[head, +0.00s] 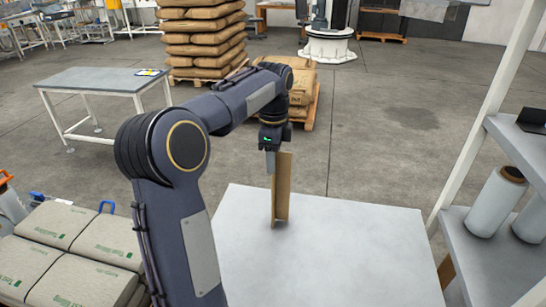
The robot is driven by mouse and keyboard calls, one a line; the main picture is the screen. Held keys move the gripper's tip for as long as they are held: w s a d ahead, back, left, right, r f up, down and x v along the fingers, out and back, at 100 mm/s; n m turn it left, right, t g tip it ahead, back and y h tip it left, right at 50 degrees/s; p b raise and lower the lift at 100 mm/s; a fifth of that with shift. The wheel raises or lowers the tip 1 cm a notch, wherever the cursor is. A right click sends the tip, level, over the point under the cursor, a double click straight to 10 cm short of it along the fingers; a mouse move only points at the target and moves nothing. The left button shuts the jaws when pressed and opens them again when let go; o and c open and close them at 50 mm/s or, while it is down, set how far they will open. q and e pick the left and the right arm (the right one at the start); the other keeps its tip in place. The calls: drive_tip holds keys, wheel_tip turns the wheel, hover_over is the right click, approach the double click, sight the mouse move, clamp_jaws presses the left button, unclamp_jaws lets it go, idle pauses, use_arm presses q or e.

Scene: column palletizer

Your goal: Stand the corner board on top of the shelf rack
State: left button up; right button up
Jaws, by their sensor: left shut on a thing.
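The corner board (283,190) is a brown, upright, L-shaped strip over the far left part of a flat white top (330,255). Its lower end is at or just above this top; I cannot tell whether it touches. My left gripper (271,160) points down and is shut on the upper part of the board. A shelf rack (490,95) with a white post and grey shelves stands at the right, only partly in view. I cannot tell whether the white top belongs to a rack. My right gripper is out of view.
Rolls (495,203) stand on the right shelf, with a dark item (533,121) above. Bags (80,255) lie at the lower left. A grey table (100,79) and stacked sacks (205,35) are behind. Most of the white top is clear.

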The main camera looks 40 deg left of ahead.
use_arm(q)
drive_tip(key=shift+f, duration=0.15)
drive_tip(key=shift+f, duration=0.2)
drive_tip(key=o, duration=1.2)
drive_tip(key=shift+r, duration=0.1)
wheel_tip(320, 180, up, 12)
drive_tip(key=p, duration=0.1)
drive_tip(key=shift+r, duration=0.15)
